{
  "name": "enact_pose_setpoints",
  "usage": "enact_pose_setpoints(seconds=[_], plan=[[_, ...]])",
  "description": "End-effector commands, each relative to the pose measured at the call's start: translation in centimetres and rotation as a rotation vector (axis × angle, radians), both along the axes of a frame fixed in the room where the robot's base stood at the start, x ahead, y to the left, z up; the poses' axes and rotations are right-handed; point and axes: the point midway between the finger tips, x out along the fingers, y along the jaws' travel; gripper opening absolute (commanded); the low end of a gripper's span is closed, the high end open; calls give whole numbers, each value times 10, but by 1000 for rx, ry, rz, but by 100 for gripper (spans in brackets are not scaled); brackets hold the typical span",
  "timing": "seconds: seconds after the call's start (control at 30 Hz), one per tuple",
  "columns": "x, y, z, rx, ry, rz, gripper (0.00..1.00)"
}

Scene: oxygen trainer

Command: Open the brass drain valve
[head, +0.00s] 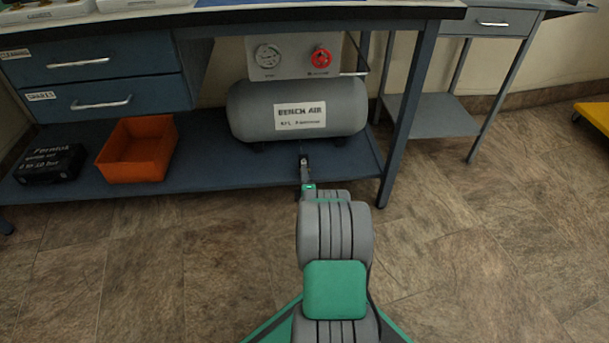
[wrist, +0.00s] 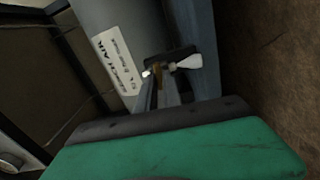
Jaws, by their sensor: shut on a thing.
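The grey air tank (head: 297,95), labelled "BENCH AIR", lies on the bench's lower shelf. It fills the upper middle of the wrist view (wrist: 118,22). The brass drain valve shows as a small brass piece (wrist: 157,70) by the tank's dark foot; it is mostly hidden by my fingers. A pale, rounded lever-like piece (wrist: 187,63) sticks out to its right. My gripper (head: 303,160) reaches under the front of the tank. In the wrist view, my gripper (wrist: 160,82) has its fingers closed around the brass piece. The valve is not discernible in the head view.
A gauge panel with a red knob (head: 321,58) stands above the tank. An orange bin (head: 137,150) and a black case (head: 50,165) sit on the shelf (head: 230,168) to the left. A bench leg (head: 408,115) stands close on the right. The floor in front is clear.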

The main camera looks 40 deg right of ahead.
Motion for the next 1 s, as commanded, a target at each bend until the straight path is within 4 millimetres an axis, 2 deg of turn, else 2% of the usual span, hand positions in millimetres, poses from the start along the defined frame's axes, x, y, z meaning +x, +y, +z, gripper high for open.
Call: enact_pose_setpoints(seconds=[0.3,0.77,0.8,1.0], plan=[[0,1,-2,-76,55,1,0],[-1,1,-2,-85,62,1,0],[-1,1,-2,-85,62,1,13],[-1,0,-1,-85,60,-1,30]])
